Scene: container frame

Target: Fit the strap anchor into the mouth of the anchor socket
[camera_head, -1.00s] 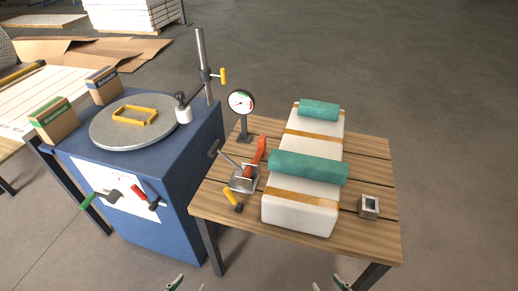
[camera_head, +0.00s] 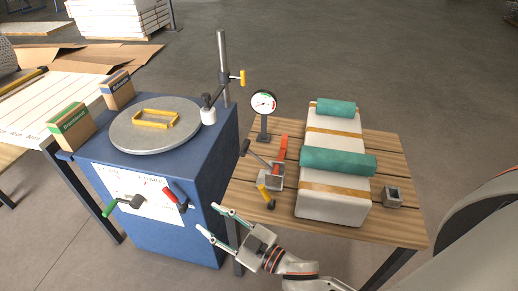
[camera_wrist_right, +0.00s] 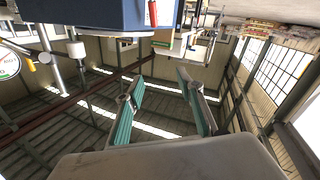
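A small metal block with a square opening, which looks like the anchor socket (camera_head: 393,196), sits on the right side of the wooden table (camera_head: 400,228). A short yellow piece with a dark end, possibly the strap anchor (camera_head: 264,193), lies near the table's left front edge, just in front of the red-handled clamp. My right gripper (camera_head: 207,218) is open and empty in front of the blue cabinet, left of and apart from the yellow piece. The right wrist view shows its two teal-padded fingers (camera_wrist_right: 161,77) spread with nothing between them. My left gripper is not in view.
A white strapped package (camera_head: 330,208) with teal rolls fills the middle of the table. The red-handled clamp (camera_head: 270,178) and a dial gauge (camera_head: 264,103) stand left of it. The blue cabinet (camera_head: 160,230) carries a round plate (camera_head: 125,138) and a post.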

